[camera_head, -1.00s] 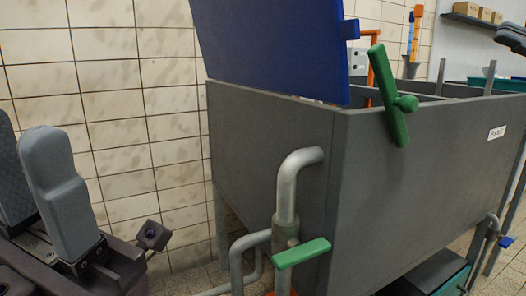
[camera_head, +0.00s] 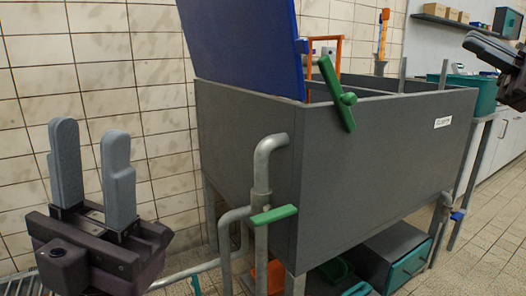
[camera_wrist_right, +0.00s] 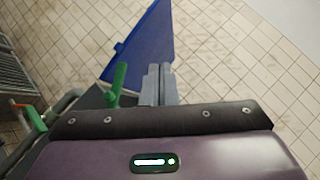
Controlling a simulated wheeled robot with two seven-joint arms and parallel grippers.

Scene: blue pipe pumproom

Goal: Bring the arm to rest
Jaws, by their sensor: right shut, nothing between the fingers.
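My left gripper (camera_head: 91,130) is at the left in the head view, its two grey fingers pointing up with a gap between them, empty. My right gripper (camera_wrist_right: 159,72) shows in the wrist view with its grey fingers together and nothing between them. In the head view, part of my right arm and gripper enters at the upper right edge, clear of the tank (camera_head: 380,160). In the wrist view the fingers appear near a green lever (camera_wrist_right: 117,85) and a blue panel (camera_wrist_right: 148,40); I cannot tell the distance.
The grey tank stands in the middle, with a raised blue lid (camera_head: 245,45), a green lever (camera_head: 337,95) and a pipe with a green handle (camera_head: 273,214). Under it are crates (camera_head: 405,262). A teal bin (camera_head: 470,90) stands at the right. Tiled floor is open at lower right.

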